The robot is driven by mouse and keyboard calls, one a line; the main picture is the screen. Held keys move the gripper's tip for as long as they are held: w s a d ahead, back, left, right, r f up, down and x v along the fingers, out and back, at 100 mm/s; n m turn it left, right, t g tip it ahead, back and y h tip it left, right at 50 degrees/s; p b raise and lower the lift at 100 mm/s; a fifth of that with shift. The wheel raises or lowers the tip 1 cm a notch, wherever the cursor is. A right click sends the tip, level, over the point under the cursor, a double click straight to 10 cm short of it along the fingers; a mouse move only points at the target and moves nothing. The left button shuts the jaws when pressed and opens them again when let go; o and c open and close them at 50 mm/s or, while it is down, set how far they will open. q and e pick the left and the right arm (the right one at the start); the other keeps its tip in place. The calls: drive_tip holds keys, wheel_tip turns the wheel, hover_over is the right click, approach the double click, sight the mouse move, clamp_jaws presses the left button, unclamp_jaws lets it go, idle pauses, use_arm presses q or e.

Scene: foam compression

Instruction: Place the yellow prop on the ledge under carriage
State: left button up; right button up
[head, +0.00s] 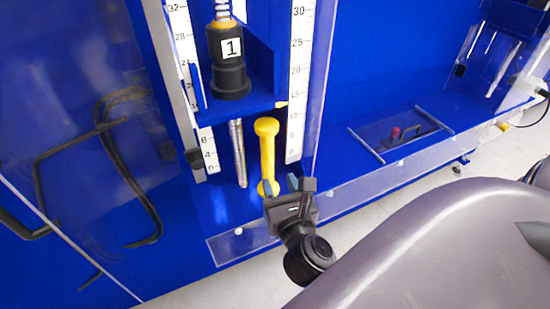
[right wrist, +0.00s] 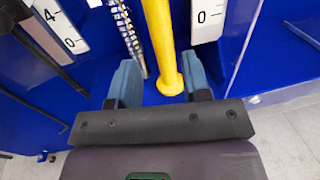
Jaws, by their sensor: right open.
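The yellow prop (head: 267,155) stands upright under the blue carriage (head: 262,92), with its round head close below it. I cannot tell whether the head touches the carriage. Its foot is on the blue ledge (head: 217,205). My right gripper (head: 289,184) is open at the prop's foot. In the right wrist view the lower prop (right wrist: 160,40) shows between the two blue-grey fingertips (right wrist: 161,82), with gaps on both sides. My left gripper is not in view.
A black weight marked 1 (head: 231,72) sits on the carriage. A metal screw rod (head: 238,150) stands left of the prop, between two white scales. A clear panel (head: 318,70) stands to the right. A recessed tray (head: 405,134) holds a red-tipped tool.

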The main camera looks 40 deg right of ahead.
drive_tip(key=s+a+f+n+y, duration=0.2)
drive_tip(key=f+n+y, duration=0.25)
drive_tip(key=n, duration=1.05)
drive_tip(key=s+a+f+n+y, duration=0.2)
drive_tip(key=f+n+y, duration=0.25)
drive_tip(key=n, duration=0.95)
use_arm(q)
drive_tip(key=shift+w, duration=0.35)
use_arm(e)
drive_tip(key=s+d+f+n+g+h, duration=0.1)
drive_tip(key=s+d+f+n+g, duration=0.1)
drive_tip(key=f+n, duration=0.4)
drive_tip(key=s+d+f+n+g+h, duration=0.1)
drive_tip(key=s+d+f+n+g, duration=0.1)
drive_tip(key=s+f+n+g, duration=0.1)
wheel_tip(320, 180, down, 3)
drive_tip(key=s+n, duration=0.1)
drive_tip(key=n, duration=0.2)
drive_tip(key=shift+n+g, duration=0.3)
drive_tip(key=shift+r, duration=0.15)
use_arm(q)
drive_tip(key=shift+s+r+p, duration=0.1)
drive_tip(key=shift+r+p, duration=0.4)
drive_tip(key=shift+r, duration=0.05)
use_arm(e)
drive_tip(key=shift+s+r, duration=0.1)
drive_tip(key=shift+r, duration=0.3)
